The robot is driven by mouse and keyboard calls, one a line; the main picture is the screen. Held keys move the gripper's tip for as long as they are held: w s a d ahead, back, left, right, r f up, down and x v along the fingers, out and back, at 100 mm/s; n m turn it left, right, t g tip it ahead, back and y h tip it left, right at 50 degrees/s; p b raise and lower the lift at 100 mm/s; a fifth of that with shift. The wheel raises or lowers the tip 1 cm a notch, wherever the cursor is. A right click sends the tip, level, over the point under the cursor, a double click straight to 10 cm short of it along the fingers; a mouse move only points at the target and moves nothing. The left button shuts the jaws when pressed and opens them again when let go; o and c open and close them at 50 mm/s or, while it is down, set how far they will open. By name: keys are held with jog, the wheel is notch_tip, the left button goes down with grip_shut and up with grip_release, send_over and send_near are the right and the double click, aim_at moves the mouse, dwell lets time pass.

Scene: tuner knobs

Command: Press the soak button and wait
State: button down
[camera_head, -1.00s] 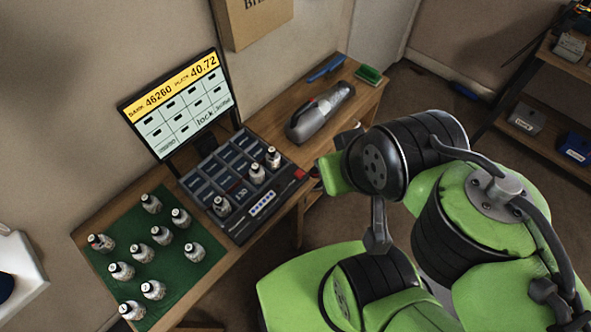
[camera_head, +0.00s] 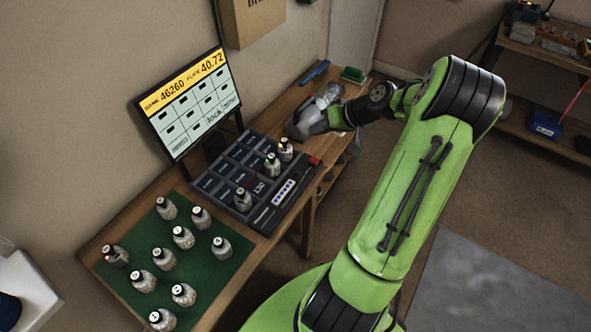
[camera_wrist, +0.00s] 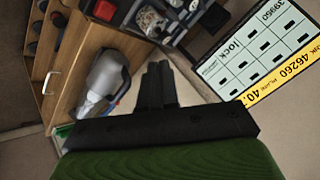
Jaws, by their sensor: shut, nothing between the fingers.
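A dark compartment tray (camera_head: 228,178) stands on the wooden table with three small bottles in it. A red block or button (camera_head: 314,161) sits at its right corner, and a white strip with blue marks (camera_head: 284,192) lies along its front. I cannot read which control is labelled soak. A screen (camera_head: 186,103) behind the tray shows 46260 and 40.72, and shows in the wrist view (camera_wrist: 262,50). My gripper (camera_wrist: 158,68) is shut and empty, in the air near the grey handheld vacuum (camera_wrist: 108,80). In the head view my arm's end overlaps the vacuum.
Several bottles stand on a green mat (camera_head: 222,272) at the table's left. A green brush (camera_head: 353,74) and a blue item (camera_head: 315,72) lie at the table's far end. A cardboard box (camera_head: 252,20) is on the wall. Shelves (camera_head: 540,130) stand at the right.

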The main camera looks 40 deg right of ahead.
aim_at(317, 161)
jog(key=shift+d+f, duration=0.15)
jog(key=shift+d, duration=0.1)
jog(key=shift+f, duration=0.1)
notch_tip(317, 161, down, 9)
jog(key=b, duration=0.7)
jog(key=shift+r, duration=0.2)
jog(key=shift+f, duration=0.1)
dwell(1.4)
jog(key=shift+f+b, duration=0.3)
jog(key=shift+f+b, duration=0.4)
jog(key=shift+f, duration=0.2)
dwell(0.5)
jog(key=shift+r, duration=0.15)
jog(key=shift+r+p, duration=0.85)
jog(key=shift+r, duration=0.05)
